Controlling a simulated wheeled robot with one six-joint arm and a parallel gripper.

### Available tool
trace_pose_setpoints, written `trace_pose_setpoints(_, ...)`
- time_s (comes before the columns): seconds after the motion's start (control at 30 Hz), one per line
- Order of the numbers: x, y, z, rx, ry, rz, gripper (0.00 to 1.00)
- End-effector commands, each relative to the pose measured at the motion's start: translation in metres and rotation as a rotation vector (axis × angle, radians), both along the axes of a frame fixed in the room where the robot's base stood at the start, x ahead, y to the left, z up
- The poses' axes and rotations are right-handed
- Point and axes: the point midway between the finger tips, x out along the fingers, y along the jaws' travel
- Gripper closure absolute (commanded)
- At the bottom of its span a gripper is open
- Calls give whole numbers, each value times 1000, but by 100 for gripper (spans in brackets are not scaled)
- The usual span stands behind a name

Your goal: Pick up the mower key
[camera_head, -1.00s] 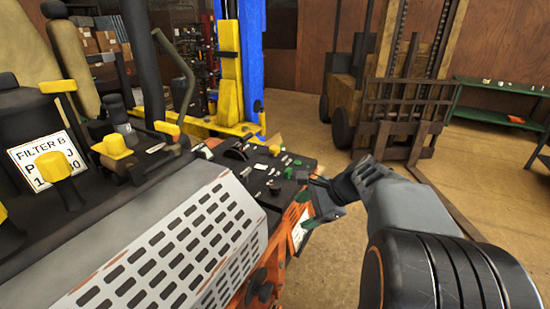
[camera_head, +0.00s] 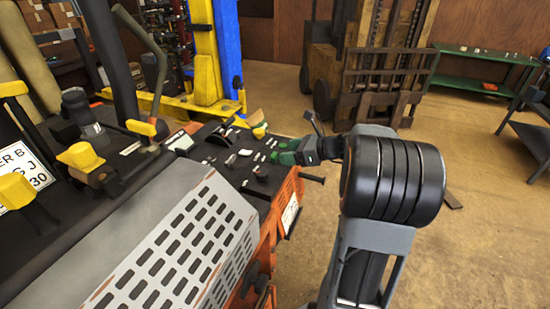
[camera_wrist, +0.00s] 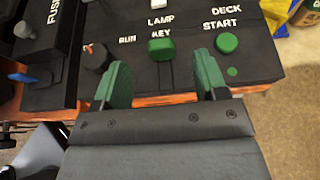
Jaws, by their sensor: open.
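The mower key, a green head (camera_wrist: 162,48) just below the word KEY, stands in the black control panel (camera_wrist: 185,72) in the wrist view. My gripper (camera_wrist: 161,62) is open and empty, its two green pads on either side of the key's line and the key just ahead of the tips. I cannot tell whether the pads are level with it. In the head view my gripper (camera_head: 281,151) reaches from the right over the panel's right end, and I cannot make out the key there.
A green DECK START button (camera_wrist: 227,42) sits right of the key and a dark RUN knob (camera_wrist: 95,56) left of it, close to the pads. The orange mower side (camera_head: 272,231) drops off below the panel. A forklift (camera_head: 375,65) stands behind; floor at right is open.

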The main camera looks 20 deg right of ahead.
Motion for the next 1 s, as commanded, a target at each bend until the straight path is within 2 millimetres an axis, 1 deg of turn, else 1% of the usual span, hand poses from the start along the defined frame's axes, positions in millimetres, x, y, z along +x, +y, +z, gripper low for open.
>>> trace_pose_setpoints(0.3,25,24,-16,1,3,1,34)
trace_pose_setpoints(0.4,31,28,-19,0,0,-1,34)
trace_pose_setpoints(0.7,34,31,-21,-1,1,-2,34)
trace_pose_setpoints(0.77,34,31,-21,-1,1,-2,38)
trace_pose_setpoints(1.0,34,31,-21,0,0,-2,61)
